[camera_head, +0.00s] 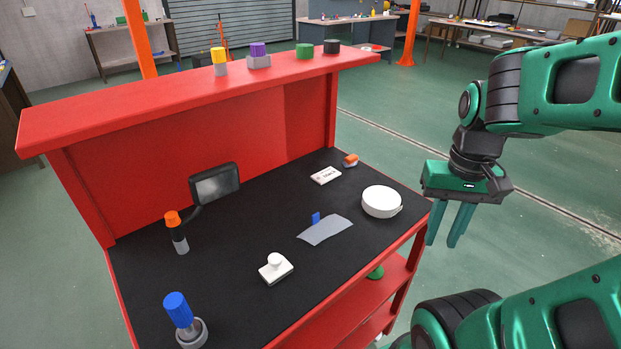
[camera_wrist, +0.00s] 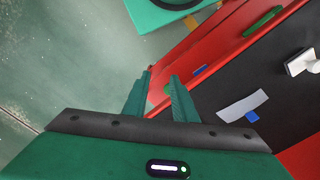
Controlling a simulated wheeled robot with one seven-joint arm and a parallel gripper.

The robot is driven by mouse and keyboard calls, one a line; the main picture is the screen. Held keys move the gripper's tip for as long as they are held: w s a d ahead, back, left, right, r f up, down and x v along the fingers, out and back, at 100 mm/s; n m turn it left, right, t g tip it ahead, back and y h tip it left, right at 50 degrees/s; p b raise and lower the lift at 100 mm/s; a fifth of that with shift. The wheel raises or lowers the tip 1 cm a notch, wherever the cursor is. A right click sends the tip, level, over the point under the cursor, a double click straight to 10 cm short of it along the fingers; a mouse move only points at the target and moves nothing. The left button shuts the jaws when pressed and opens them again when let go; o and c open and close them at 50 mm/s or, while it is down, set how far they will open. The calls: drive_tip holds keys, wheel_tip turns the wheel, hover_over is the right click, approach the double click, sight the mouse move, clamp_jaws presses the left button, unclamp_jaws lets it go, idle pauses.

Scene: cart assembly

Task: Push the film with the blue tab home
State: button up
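The film (camera_head: 326,231) is a pale grey, slightly curved sheet lying on the black top of the red cart, right of its middle. Its small blue tab (camera_head: 315,217) stands up at the far edge. In the wrist view the film (camera_wrist: 241,106) and blue tab (camera_wrist: 252,117) show at the right. My gripper (camera_head: 441,241) hangs beyond the cart's right edge, apart from the film, with its fingers pointing down. In the wrist view its two green fingers (camera_wrist: 162,75) are spread with nothing between them.
A white round roll (camera_head: 381,202) lies right of the film. A white knobbed block (camera_head: 275,268) is to its left. A small screen (camera_head: 215,184), an orange-capped bottle (camera_head: 176,232) and a blue-handled item (camera_head: 182,315) stand further left. The red shelf (camera_head: 190,101) rises behind.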

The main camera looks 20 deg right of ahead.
drive_tip(key=m+g, duration=0.1)
drive_tip(key=m, duration=0.7)
hover_over(316, 215)
drive_tip(key=w, duration=0.1)
drive_tip(key=shift+s+f, duration=0.2)
drive_tip(key=shift+f, duration=2.95)
clamp_jaws()
drive_tip(key=shift+r, duration=2.05)
